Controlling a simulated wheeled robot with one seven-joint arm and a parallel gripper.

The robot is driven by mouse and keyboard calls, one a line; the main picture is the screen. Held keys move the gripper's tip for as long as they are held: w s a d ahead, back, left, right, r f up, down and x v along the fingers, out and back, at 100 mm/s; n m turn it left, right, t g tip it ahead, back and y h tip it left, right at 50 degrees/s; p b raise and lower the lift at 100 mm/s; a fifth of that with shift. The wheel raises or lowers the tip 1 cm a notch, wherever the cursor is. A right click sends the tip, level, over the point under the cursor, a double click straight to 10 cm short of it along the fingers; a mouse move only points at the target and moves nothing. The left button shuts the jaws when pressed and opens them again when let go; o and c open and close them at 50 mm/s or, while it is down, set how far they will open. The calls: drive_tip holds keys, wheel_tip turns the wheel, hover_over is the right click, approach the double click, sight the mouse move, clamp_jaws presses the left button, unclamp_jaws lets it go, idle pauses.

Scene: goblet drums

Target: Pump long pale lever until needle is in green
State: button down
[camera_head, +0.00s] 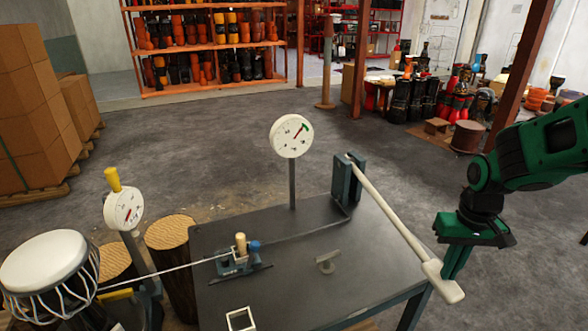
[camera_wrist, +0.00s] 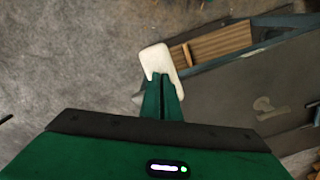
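The long pale lever (camera_head: 391,212) slopes from a blue-grey upright bracket (camera_head: 346,181) at the table's back right down to a broad paddle end (camera_head: 444,284) past the right edge. My gripper (camera_head: 452,270) points down at this paddle; its green fingers look closed together. In the wrist view the pale paddle (camera_wrist: 157,59) shows just beyond the fingertips (camera_wrist: 163,84); they overlap it, but contact is not clear.
The dark table (camera_head: 330,285) carries a blue clamp device (camera_head: 239,258), a small grey piece (camera_head: 328,261) and a white square frame (camera_head: 240,319). A second gauge (camera_head: 123,209) and a white-topped drum (camera_head: 44,262) stand left. Open floor lies behind the table.

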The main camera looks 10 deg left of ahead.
wheel_tip(320, 180, up, 17)
drive_tip(key=s, duration=0.1)
drive_tip(key=shift+d, duration=0.4)
idle(0.9)
drive_tip(key=shift+r, duration=2.45)
drive_tip(key=s+d+f+m, duration=0.3)
drive_tip(key=s+d+f, duration=0.3)
drive_tip(key=s, duration=0.5)
drive_tip(key=s+d+f+m, duration=0.4)
drive_tip(key=s+d+f, duration=0.2)
drive_tip(key=s+d, duration=0.5)
drive_tip(key=shift+s+f+m, duration=0.3)
drive_tip(key=shift+s+f, duration=0.1)
